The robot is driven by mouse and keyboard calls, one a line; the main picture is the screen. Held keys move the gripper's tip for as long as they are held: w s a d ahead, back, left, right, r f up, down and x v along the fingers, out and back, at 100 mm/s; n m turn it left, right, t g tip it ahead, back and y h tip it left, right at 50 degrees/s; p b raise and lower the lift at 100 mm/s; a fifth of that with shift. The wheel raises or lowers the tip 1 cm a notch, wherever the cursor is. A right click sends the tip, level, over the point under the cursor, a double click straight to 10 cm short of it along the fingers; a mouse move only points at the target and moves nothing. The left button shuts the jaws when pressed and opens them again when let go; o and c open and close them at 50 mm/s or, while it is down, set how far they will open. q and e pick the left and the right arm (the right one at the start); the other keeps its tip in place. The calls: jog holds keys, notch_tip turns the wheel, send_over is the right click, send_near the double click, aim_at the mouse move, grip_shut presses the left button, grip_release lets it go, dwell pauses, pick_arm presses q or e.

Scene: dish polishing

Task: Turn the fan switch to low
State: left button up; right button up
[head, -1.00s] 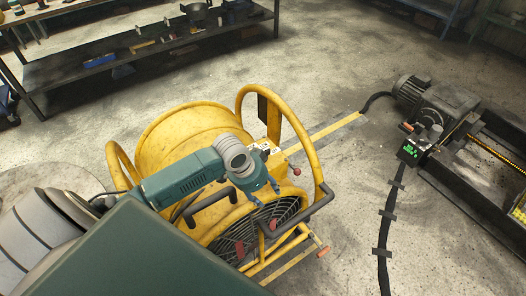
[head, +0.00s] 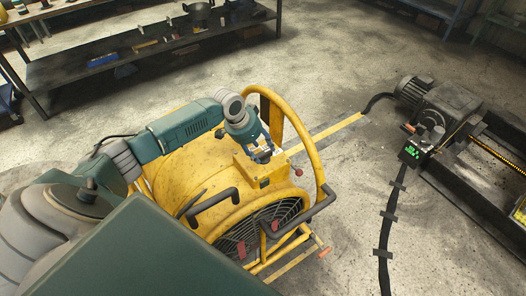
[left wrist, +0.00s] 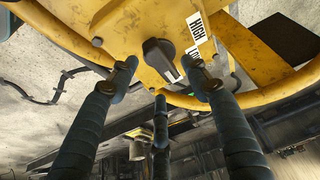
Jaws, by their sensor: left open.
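The yellow fan (head: 185,160) stands on the floor, with its grille facing the lower right. Its yellow switch box (head: 264,181) is on top near the front. In the left wrist view the dark fan switch (left wrist: 158,55) is a round knob with a raised grip. A HIGH label (left wrist: 197,28) and a partly covered LOW label (left wrist: 196,56) lie to its right. My left gripper (head: 263,157) is open over the switch box. In the left wrist view its fingers are spread around the knob, apparently apart from it. My right gripper is out of view.
The fan's yellow tube frame (head: 308,145) arches close to the right of my left gripper. A black handle bar (head: 305,212) crosses the front. A motor machine (head: 440,102) with a taped cable stands at right.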

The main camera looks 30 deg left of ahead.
aim_at(265, 153)
pick_arm(q)
jog(key=shift+x, duration=1.4)
jog(key=c, duration=1.1)
jog(key=shift+d+r+n+p, duration=0.15)
jog(key=shift+n+p, duration=0.15)
jog(key=shift+p, duration=0.4)
jog(key=shift+c, duration=0.3)
jog(key=n+y+p, duration=0.2)
jog(key=n+p, duration=0.2)
jog(key=p, duration=0.2)
jog(key=shift+d+r, duration=0.1)
jog(key=shift+d, duration=0.1)
jog(key=shift+w+n+y+p, duration=0.15)
jog(key=shift+n+y+p, duration=0.25)
jog(key=shift+n+p, duration=0.65)
jog(key=shift+f+n+y, duration=0.25)
jog(key=shift+n+y, duration=0.05)
jog(key=shift+n, duration=0.65)
jog(key=shift+p, duration=0.3)
